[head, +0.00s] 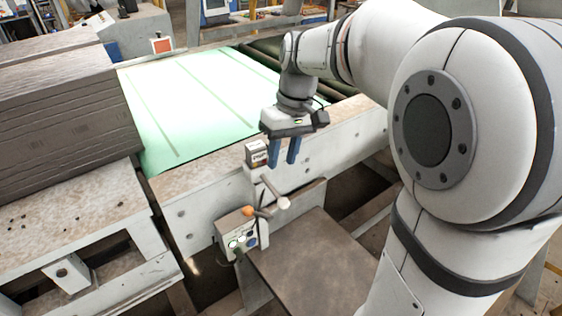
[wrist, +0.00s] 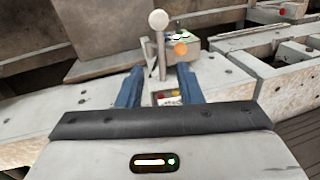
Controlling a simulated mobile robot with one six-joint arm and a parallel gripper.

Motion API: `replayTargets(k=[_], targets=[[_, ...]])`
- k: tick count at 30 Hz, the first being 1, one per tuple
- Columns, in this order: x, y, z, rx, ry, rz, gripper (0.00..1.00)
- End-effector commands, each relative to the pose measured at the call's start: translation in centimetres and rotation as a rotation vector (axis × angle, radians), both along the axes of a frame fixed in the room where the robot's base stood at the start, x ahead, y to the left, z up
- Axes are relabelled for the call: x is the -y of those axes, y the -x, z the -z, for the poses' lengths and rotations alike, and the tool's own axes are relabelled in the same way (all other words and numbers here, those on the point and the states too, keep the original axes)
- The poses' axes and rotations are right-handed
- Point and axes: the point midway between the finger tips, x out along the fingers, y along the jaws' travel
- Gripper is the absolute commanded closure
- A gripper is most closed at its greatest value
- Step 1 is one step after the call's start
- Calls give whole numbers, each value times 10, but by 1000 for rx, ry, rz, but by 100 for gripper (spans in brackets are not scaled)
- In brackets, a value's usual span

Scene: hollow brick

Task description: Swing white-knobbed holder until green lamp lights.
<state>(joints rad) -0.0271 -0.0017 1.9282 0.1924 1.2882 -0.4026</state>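The holder is a pale rod with a white knob (head: 283,203), standing out from the side of the machine frame. In the wrist view the white knob (wrist: 158,19) is at the top of its upright-looking rod, beyond my fingers. My gripper (head: 283,152) has two blue fingers pointing down, above and behind the knob. In the wrist view my gripper (wrist: 159,88) is open, with the fingers apart and nothing clasped. A grey box (head: 240,240) below the holder carries small round lamps or buttons, some greenish white; I cannot tell whether a green lamp is lit.
An orange knob (head: 247,211) sits close beside the holder, above the grey box. A small labelled block (head: 257,153) stands on the frame edge beside my fingers. A pale green bed (head: 190,95) lies behind; stacked brown slabs (head: 65,100) stand left. A brown plate (head: 310,265) lies below.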

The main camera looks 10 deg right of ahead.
Motion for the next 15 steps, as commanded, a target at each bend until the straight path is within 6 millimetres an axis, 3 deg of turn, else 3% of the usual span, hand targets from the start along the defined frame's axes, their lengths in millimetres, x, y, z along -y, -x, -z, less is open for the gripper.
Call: replayTargets(k=[4,8,11,15], targets=[[0,0,0,0,0,0,67],[-1,0,0,5,-5,-28,78],[-4,1,-1,22,-24,-132,86],[-11,2,-5,73,-74,-411,98]])
